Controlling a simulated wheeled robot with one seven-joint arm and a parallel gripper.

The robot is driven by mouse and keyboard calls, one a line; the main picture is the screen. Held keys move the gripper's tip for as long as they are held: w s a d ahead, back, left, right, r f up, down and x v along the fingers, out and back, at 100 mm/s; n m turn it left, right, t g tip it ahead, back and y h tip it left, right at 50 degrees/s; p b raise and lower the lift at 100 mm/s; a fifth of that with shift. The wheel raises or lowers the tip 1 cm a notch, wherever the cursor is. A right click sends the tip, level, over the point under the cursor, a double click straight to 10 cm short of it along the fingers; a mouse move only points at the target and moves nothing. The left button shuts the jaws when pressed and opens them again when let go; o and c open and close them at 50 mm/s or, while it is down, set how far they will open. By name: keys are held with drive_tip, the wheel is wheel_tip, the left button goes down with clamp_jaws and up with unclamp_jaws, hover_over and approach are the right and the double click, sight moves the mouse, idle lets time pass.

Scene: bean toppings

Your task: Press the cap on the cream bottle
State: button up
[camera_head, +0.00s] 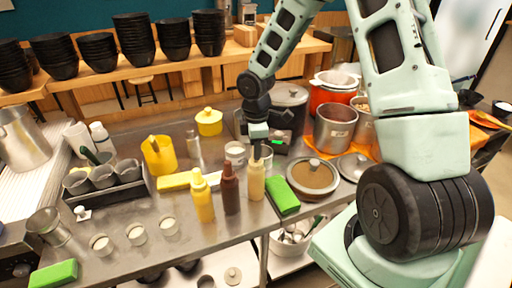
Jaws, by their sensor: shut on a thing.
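The cream bottle (256,183) stands upright on the metal counter, at the right end of a row of three squeeze bottles. My gripper (257,154) points straight down at the bottle's top. Its fingers are shut on the cap there. The cap is mostly hidden by the fingers and too small to make out, so I cannot tell how well it sits on the bottle's neck.
A brown bottle (229,190) stands close on the left, with a yellow bottle (202,197) beyond it. A green block (283,197) lies close on the right, beside a lidded pan (313,177). Small white cups (136,233) stand at the front left.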

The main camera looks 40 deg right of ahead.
drive_tip(key=shift+f, duration=0.4)
idle(0.3)
drive_tip(key=o, duration=1.2)
drive_tip(key=shift+o, duration=0.2)
drive_tip(key=shift+r, duration=0.1)
wheel_tip(320, 180, up, 6)
drive_tip(key=p, duration=0.6)
drive_tip(key=shift+r+p, duration=0.25)
drive_tip(key=shift+p, duration=0.05)
drive_tip(key=shift+f, duration=0.1)
clamp_jaws()
